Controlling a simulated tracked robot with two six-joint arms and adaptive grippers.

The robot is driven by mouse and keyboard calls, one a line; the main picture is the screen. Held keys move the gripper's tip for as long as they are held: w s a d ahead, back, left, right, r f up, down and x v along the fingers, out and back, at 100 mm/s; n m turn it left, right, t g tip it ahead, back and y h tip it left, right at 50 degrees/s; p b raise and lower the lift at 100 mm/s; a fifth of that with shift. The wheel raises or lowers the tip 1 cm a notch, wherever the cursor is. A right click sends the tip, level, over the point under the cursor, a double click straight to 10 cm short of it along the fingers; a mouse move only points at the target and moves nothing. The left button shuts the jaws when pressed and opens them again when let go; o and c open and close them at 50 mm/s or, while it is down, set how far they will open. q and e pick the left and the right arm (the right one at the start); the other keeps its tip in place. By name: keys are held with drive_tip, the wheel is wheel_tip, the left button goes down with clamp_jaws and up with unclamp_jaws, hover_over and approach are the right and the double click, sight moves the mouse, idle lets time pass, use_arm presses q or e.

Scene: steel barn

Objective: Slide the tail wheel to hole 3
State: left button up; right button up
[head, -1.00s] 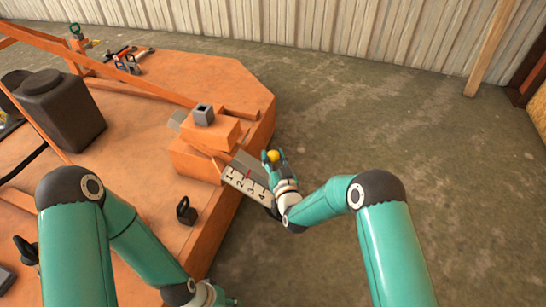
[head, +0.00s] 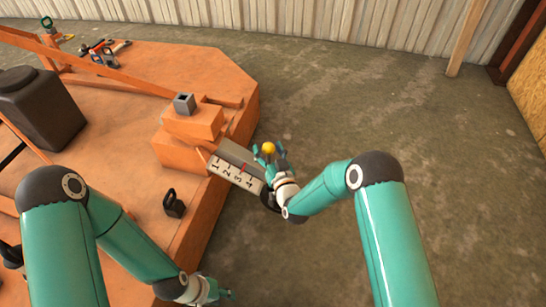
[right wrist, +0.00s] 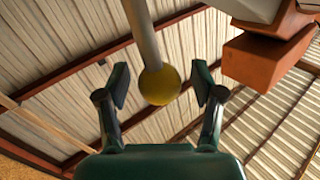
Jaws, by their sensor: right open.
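The number plate (head: 235,175) reads 1 to 4 on the side of the grey beam (head: 240,153) that sticks out from the orange deck. A red mark (head: 243,168) sits on its upper edge near 2 and 3; I cannot tell exactly which. A dark wheel (head: 269,199) shows partly at the beam's outer end, behind my right arm. A yellow ball knob (head: 268,147) tops a grey rod (right wrist: 144,35). My right gripper (head: 271,154) is open, its fingers on either side of the knob (right wrist: 160,85) and apart from it. My left gripper (head: 222,294) is low in the head view, its jaw state unclear.
The orange deck (head: 190,70) fills the left, with stacked orange blocks (head: 192,122) beside the beam. A black weight (head: 174,203) stands near the deck's edge. Bare floor (head: 350,110) lies open to the right, up to the ribbed wall (head: 300,20).

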drive_tip(key=v, duration=1.1)
drive_tip(key=shift+s, duration=0.4)
drive_tip(key=shift+d, duration=0.1)
drive_tip(key=d+m+g+h+p, duration=0.1)
drive_tip(key=d+h, duration=0.1)
drive_tip(key=d, duration=0.5)
drive_tip(key=s+d+f+m+g, duration=0.1)
drive_tip(key=s+d+f+g, duration=0.1)
drive_tip(key=s+f+g, duration=0.5)
drive_tip(key=s+a+f+g, duration=0.1)
drive_tip(key=s+f+g, duration=0.2)
drive_tip(key=s, duration=0.3)
drive_tip(key=s+a+f+m+g+y, duration=0.1)
drive_tip(key=s+f+g, duration=0.2)
drive_tip(key=s, duration=0.4)
drive_tip(key=s+a+f+g, duration=0.1)
drive_tip(key=s+f+g, duration=0.15)
drive_tip(key=s, duration=0.35)
wheel_tip(320, 180, up, 38)
drive_tip(key=p, duration=3.8)
drive_tip(key=shift+p, duration=0.35)
